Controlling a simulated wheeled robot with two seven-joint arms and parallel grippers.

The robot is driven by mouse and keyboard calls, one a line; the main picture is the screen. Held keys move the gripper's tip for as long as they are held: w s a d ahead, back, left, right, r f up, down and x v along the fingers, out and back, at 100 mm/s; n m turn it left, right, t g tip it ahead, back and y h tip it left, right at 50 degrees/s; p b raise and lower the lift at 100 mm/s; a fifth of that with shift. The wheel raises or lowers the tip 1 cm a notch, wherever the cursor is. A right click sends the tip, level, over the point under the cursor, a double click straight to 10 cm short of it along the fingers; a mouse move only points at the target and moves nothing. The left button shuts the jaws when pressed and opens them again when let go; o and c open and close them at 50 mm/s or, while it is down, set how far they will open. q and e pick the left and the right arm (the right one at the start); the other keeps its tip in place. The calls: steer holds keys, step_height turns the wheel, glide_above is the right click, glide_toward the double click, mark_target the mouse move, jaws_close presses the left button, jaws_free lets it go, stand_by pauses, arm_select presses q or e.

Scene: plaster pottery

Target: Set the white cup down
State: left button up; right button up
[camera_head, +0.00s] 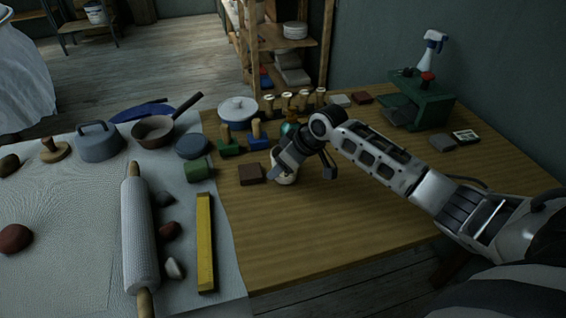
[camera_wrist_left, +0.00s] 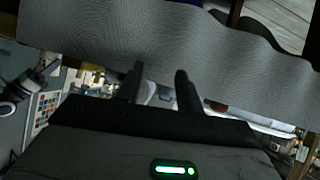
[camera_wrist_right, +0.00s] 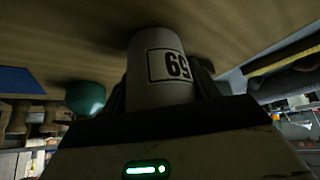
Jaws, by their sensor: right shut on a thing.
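The white cup (camera_wrist_right: 160,75) has a dark framed number on its side. It sits between the fingers of my right gripper (camera_wrist_right: 162,90) in the right wrist view. In the head view, my right gripper (camera_head: 284,167) is shut on the cup (camera_head: 286,179) low over the wooden table, right of a brown block. The gripper hides most of the cup there. I cannot tell whether the cup touches the table. My left gripper (camera_wrist_left: 160,84) is open and empty in the left wrist view, near a grey cloth edge, and is out of the head view.
The wooden table (camera_head: 350,225) is clear in front and to the right of the cup. A teal round thing (camera_wrist_right: 86,98) stands close to the cup. The brown block (camera_head: 250,174), stamps, and a lidded pot (camera_head: 238,110) crowd the left. A green stand (camera_head: 425,102) is back right.

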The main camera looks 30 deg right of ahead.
steer(key=shift+f, duration=0.1)
steer(key=o, duration=1.1)
